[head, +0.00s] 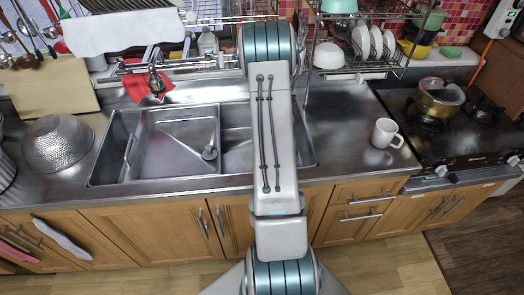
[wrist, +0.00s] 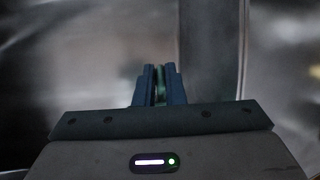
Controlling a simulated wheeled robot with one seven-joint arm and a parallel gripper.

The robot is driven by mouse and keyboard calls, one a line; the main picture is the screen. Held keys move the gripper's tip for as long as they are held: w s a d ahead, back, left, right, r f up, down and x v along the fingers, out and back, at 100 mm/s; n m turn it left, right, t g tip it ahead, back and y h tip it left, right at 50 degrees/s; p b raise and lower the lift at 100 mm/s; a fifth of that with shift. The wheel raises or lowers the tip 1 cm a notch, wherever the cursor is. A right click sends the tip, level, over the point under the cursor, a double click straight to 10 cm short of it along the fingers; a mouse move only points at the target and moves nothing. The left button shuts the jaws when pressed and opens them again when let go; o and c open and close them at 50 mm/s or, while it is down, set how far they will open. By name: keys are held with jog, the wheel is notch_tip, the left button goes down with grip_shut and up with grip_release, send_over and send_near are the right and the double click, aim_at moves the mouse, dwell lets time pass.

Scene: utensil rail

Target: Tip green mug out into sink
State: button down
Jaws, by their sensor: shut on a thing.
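My gripper (wrist: 159,88) shows in the wrist view, its two dark fingers close together. A thin strip of the green mug (wrist: 160,86) shows between them, and most of the mug is hidden by the fingers. In the head view my own arm covers my gripper and the mug. The steel sink (head: 180,147) is left of and behind my arm, with a divided basin. In the wrist view blurred grey metal surfaces lie beyond the fingers. I cannot tell the mug's tilt or its height above the sink.
A white mug (head: 385,133) stands on the counter to the right. A metal colander (head: 57,143) is at the left. A faucet (head: 156,75) with a red cloth (head: 147,87) is behind the sink. A dish rack (head: 362,45) and a stove (head: 455,120) with a pot are at the right.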

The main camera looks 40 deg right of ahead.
jog(key=shift+w+a+r+g+h+b, duration=0.15)
jog(key=shift+w+a+g+h+b, duration=0.25)
jog(key=shift+b, duration=1.25)
jog(key=shift+w+a+r+g+h+b, duration=0.15)
jog(key=shift+a+h+b, duration=0.4)
jog(key=shift+b, duration=1.1)
jog(key=shift+w+a+r+n+g+h+b, duration=0.1)
jog(key=shift+w+a+n+g+h+b, duration=0.25)
jog(key=shift+b, duration=0.7)
jog(key=shift+w+a+r+n+h+b, duration=0.15)
jog(key=shift+a+h+b, duration=0.35)
jog(key=shift+b, duration=0.5)
jog(key=shift+w+a+r+h+b, duration=0.1)
jog(key=shift+w+a+h+b, duration=0.3)
jog(key=shift+b, duration=0.8)
jog(key=shift+a+r+n+g+h+b, duration=0.15)
jog(key=shift+n+g+h+b, duration=0.2)
jog(key=shift+h+b, duration=0.95)
jog(key=shift+a+r+n+g+h+b, duration=0.15)
jog(key=shift+g+h+b, duration=0.3)
jog(key=shift+b, duration=1.75)
